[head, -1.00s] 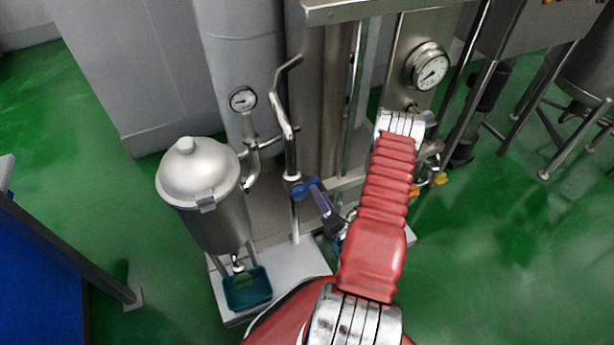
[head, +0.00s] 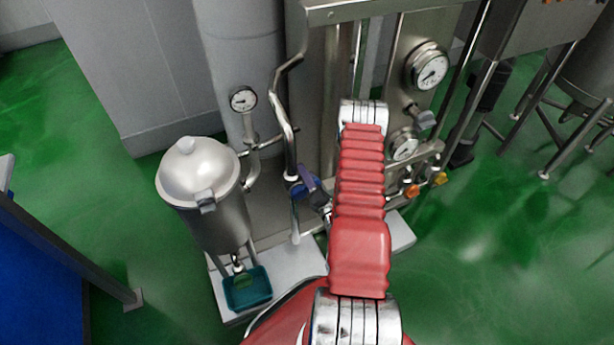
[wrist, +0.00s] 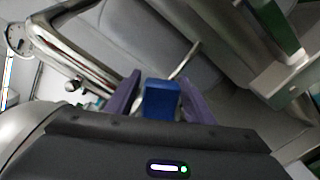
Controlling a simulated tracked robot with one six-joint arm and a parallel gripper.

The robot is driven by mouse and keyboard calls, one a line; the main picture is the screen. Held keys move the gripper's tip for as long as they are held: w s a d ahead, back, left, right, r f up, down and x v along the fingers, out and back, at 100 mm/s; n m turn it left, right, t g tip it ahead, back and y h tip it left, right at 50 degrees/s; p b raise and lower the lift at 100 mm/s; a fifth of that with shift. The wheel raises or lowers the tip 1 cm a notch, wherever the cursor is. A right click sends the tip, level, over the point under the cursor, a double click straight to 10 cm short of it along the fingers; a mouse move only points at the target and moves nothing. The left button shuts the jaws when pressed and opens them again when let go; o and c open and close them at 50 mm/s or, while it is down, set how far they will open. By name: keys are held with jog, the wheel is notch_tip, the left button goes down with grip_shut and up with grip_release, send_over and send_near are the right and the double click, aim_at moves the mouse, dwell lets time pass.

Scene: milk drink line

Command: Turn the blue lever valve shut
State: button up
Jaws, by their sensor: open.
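The blue lever valve (head: 293,189) sits on the steel pipework right of the domed vessel in the head view, partly hidden by my gripper (head: 307,180). In the wrist view, the blue lever (wrist: 161,101) shows as a blue block between the two purple fingers of my gripper (wrist: 160,80). The fingers are open, one on each side of the lever. A small gap shows on the left; I cannot tell whether the right finger touches it. The lever's pivot is hidden.
A domed steel vessel (head: 202,195) stands left of the valve, with a teal tray (head: 247,291) below it. A pressure gauge (head: 243,99) and bent pipe (head: 284,112) are close by. A panel with gauges (head: 428,67) stands right of my arm.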

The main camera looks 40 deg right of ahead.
grip_shut()
jog(key=shift+a+f, duration=0.1)
jog(key=shift+a, duration=0.05)
dwell(0.6)
